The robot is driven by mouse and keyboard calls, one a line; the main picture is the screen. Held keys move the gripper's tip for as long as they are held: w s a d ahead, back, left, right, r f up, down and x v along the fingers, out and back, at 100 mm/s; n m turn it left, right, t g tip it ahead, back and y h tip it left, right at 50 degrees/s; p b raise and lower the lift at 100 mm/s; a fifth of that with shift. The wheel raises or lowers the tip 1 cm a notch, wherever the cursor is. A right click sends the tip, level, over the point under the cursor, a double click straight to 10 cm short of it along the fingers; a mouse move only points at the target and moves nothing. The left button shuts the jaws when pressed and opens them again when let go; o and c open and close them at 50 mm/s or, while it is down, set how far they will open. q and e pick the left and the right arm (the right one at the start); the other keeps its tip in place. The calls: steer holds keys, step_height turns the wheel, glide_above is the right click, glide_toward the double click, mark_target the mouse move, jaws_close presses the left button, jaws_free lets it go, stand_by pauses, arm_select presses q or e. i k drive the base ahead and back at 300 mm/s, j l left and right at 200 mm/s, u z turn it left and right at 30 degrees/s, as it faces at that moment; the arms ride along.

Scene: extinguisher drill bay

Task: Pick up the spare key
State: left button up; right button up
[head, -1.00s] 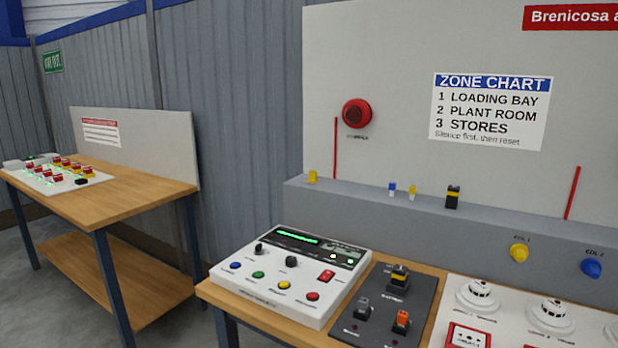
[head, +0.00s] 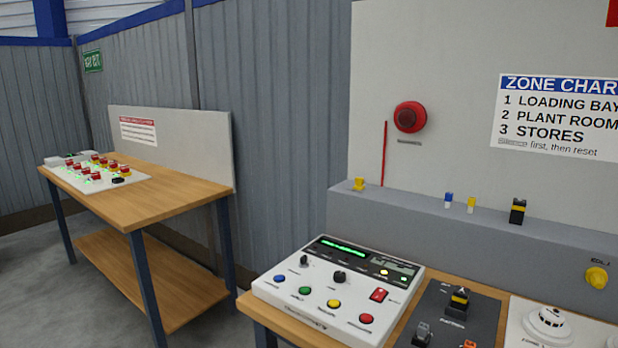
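I cannot tell for sure which item is the spare key. A black block with a yellow band (head: 517,210) stands on the grey ledge (head: 400,213). A similar black and yellow piece (head: 459,299) sits on the dark plate (head: 436,307) on the near bench. A grey piece (head: 422,333) and an orange piece, cut by the bottom edge, are also on that plate. On the ledge are a small blue and white piece (head: 448,199), a yellow and white piece (head: 471,204) and a yellow piece (head: 359,184). Neither gripper is in view.
A white control panel (head: 338,292) with knobs and coloured buttons lies left of the dark plate. A white detector (head: 549,321) is to its right. A red sounder (head: 409,117) is on the backboard. Another bench (head: 150,195) stands at left, with open floor before it.

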mark_target(358, 180)
steer(key=i+j+u, duration=0.35)
steer(key=u, duration=0.15)
steer(key=i+j+u, duration=0.15)
steer(key=i+u, duration=0.3)
steer(key=i+j+u, duration=0.1)
steer(key=i+u, duration=0.2)
steer(key=u, duration=0.2)
steer(key=i+z, duration=0.2)
steer(key=i, duration=0.3)
steer(key=i+j+z, duration=0.25)
steer(key=i, duration=0.2)
steer(key=i+z, duration=0.15)
steer(key=z, duration=0.25)
steer(key=i+z, duration=0.15)
steer(key=z, duration=0.25)
steer(key=i+z, duration=0.15)
steer(key=z, duration=0.25)
steer(key=i+j+z, duration=0.15)
steer(key=z, duration=0.3)
steer(key=i+j+z, duration=0.1)
steer(key=z, duration=0.3)
